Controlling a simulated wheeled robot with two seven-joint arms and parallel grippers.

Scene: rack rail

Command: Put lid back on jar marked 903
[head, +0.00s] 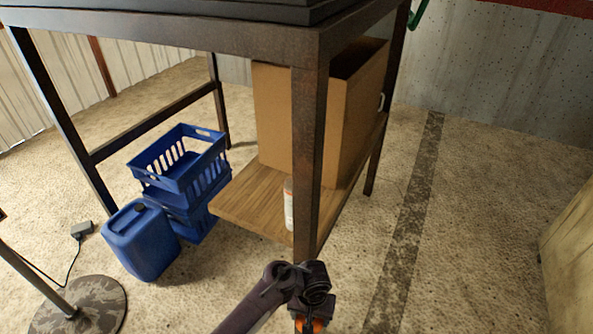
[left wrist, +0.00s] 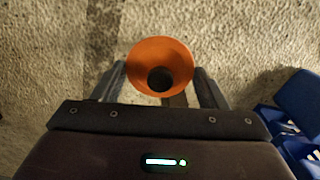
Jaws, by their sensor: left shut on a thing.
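In the left wrist view, my left gripper (left wrist: 160,72) is shut on an orange round thing (left wrist: 144,53) with a dark round centre. I cannot tell for sure that it is the lid. A bit of the orange thing also shows at the bottom edge of the head view (head: 316,324), beside my dark wrist. A white container (head: 289,208), possibly the jar, stands on the wooden lower shelf (head: 245,205), partly hidden behind the rack's front post. No number on it is readable. My gripper is apart from it, nearer the camera. My right gripper is not in view.
A dark metal post (head: 308,150) stands in front of the shelf. A large cardboard box (head: 275,115) fills the shelf's back. Blue crates (head: 180,170) and a blue canister (head: 142,240) stand on the floor to the left.

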